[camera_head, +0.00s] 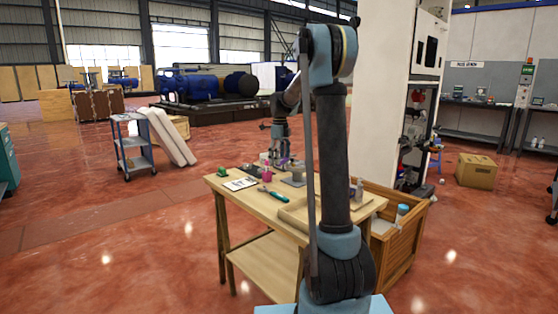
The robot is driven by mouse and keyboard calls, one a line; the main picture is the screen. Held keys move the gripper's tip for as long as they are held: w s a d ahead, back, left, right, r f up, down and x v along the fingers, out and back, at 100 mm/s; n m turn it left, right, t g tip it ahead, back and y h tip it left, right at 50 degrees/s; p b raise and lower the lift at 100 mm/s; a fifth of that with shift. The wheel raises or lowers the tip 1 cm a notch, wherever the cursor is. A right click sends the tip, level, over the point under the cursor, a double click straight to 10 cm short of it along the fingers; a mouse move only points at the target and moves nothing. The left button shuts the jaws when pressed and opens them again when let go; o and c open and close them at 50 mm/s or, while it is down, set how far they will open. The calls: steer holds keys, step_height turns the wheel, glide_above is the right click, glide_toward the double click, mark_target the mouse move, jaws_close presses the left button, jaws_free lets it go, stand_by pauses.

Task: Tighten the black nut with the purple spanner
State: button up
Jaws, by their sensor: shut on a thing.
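My gripper (278,157) is at the far side of the wooden table, low over its top and pointing down. It is shut on a small purple thing (284,162), which looks like the purple spanner; only a little of it shows. A grey fixture (293,181) stands on the table just in front of the gripper. I cannot make out the black nut at this size, nor whether the spanner touches it.
The wooden table (226,188) also carries a teal-handled tool (274,196), a pink cup-like thing (267,176), a white sheet (240,184) and a small green thing (222,172). A wooden crate (404,239) stands at its right. My arm hides part of the tabletop.

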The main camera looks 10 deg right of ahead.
steer(key=shift+f, duration=1.25)
stand_by(0.7)
steer(key=shift+w, duration=0.1)
steer(key=shift+w+a+m, duration=0.7)
steer(key=shift+a+m, duration=0.15)
steer(key=shift+m, duration=0.25)
steer(key=shift+w, duration=0.1)
steer(key=shift+w+a+m, duration=0.7)
steer(key=shift+w+m, duration=0.2)
steer(key=shift+m, duration=0.2)
steer(key=shift+w+a, duration=0.1)
steer(key=shift+w, duration=0.05)
